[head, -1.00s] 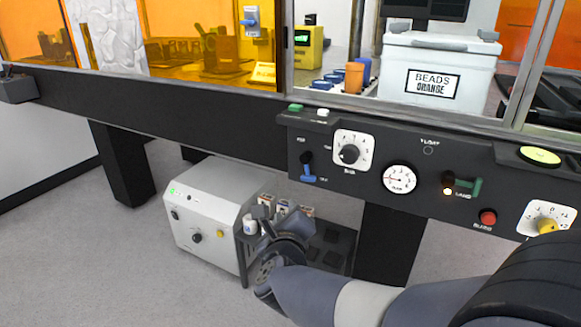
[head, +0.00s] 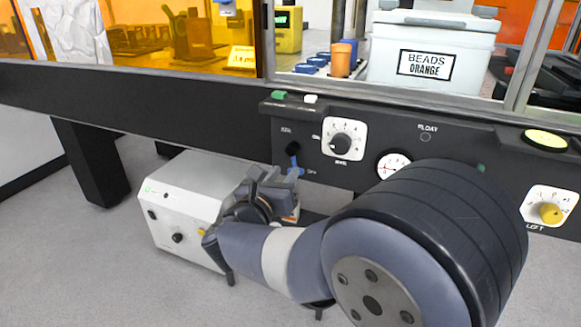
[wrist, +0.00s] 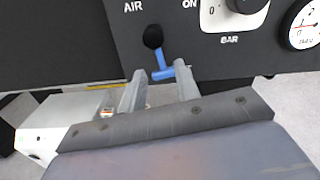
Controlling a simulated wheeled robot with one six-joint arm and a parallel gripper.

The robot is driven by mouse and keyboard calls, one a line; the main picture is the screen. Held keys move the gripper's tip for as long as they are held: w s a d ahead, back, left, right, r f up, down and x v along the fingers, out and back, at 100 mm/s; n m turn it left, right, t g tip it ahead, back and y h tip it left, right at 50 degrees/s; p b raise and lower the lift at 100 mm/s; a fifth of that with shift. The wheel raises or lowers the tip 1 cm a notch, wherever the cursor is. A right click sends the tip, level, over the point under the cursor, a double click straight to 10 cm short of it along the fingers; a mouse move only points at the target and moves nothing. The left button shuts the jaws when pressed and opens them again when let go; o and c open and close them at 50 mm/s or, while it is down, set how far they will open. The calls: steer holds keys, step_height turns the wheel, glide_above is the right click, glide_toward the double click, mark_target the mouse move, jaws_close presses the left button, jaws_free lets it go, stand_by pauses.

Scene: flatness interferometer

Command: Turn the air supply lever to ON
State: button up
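The air supply lever has a round black pivot and a blue handle (head: 295,170) on the dark front panel, left of the BAR dial. In the wrist view the blue handle (wrist: 161,66) hangs down and slightly right from the pivot, ending in a crosspiece. The AIR label is upper left of it and ON is upper right. My gripper (wrist: 160,84) is open and empty just below the handle. Its right fingertip is close to the crosspiece's right end; I cannot tell whether they touch. In the head view my gripper (head: 272,178) is just below-left of the lever.
The white BAR dial (head: 343,140) and a round gauge (head: 392,165) lie to the right on the panel. Green and white buttons (head: 279,95) sit on the top edge above. A white box unit (head: 180,205) stands on the floor below, left of my gripper.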

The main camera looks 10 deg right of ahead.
mark_target(293, 162)
steer(key=x, duration=0.5)
steer(key=shift+b, duration=0.3)
steer(key=shift+c, duration=0.5)
jaws_close()
